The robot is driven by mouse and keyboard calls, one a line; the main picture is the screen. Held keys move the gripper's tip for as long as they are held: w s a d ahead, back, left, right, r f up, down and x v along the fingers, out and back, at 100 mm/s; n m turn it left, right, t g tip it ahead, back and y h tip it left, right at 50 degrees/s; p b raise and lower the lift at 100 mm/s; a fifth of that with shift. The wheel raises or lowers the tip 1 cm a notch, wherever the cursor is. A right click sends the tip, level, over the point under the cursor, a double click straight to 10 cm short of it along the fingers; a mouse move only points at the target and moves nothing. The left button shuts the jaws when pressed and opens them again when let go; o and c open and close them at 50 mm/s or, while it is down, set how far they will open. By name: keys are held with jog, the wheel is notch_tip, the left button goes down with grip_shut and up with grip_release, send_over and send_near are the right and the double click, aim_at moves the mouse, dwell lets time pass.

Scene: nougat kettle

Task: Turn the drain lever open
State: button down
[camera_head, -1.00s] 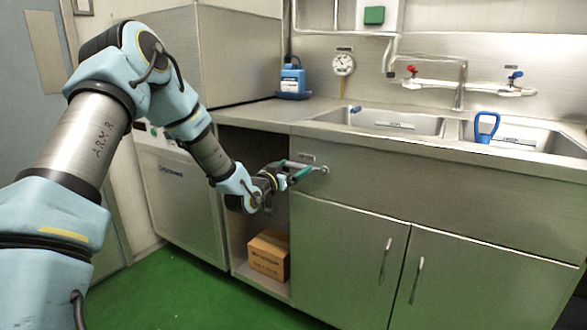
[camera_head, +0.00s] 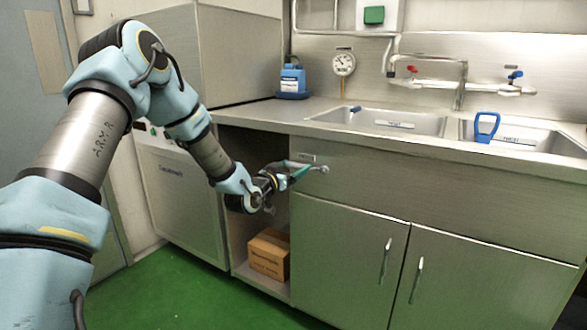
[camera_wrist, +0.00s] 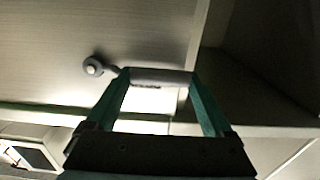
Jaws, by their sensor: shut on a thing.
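The drain lever (camera_head: 323,169) is on the steel front panel below the counter, near the panel's left edge. In the wrist view its round pivot (camera_wrist: 93,67) shows at upper left, and a grey arm runs from it to the right, towards my fingers. My gripper (camera_head: 299,171) is at the lever from the left, with teal fingers. In the wrist view my gripper (camera_wrist: 160,77) has its fingers apart with the lever's handle between them, shut on it. The handle looks about level. A small label plate (camera_head: 307,158) is just above the lever; the fingers hide part of the handle.
An open bay left of the lever holds a cardboard box (camera_head: 268,254). Cabinet doors (camera_head: 352,248) are below the lever. The green floor (camera_head: 190,295) in front is clear.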

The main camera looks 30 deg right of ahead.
jog(key=shift+r, duration=0.1)
jog(key=r+m+b, duration=0.1)
jog(key=m, duration=0.1)
jog(key=r+m+b, duration=0.1)
jog(key=b, duration=0.1)
jog(key=shift+s+d+r+m, duration=0.2)
jog(key=shift+s+m, duration=0.1)
jog(key=shift+m, duration=0.1)
jog(key=shift+s+d+r+m+b, duration=0.1)
jog(key=shift+s+r+m+b, duration=0.2)
jog(key=shift+r+m+b, duration=0.7)
jog(key=shift+f, duration=0.2)
grip_release()
jog(key=v, duration=1)
jog(key=shift+s+a, duration=0.15)
jog(key=shift+a, duration=0.25)
jog(key=shift+r, duration=0.1)
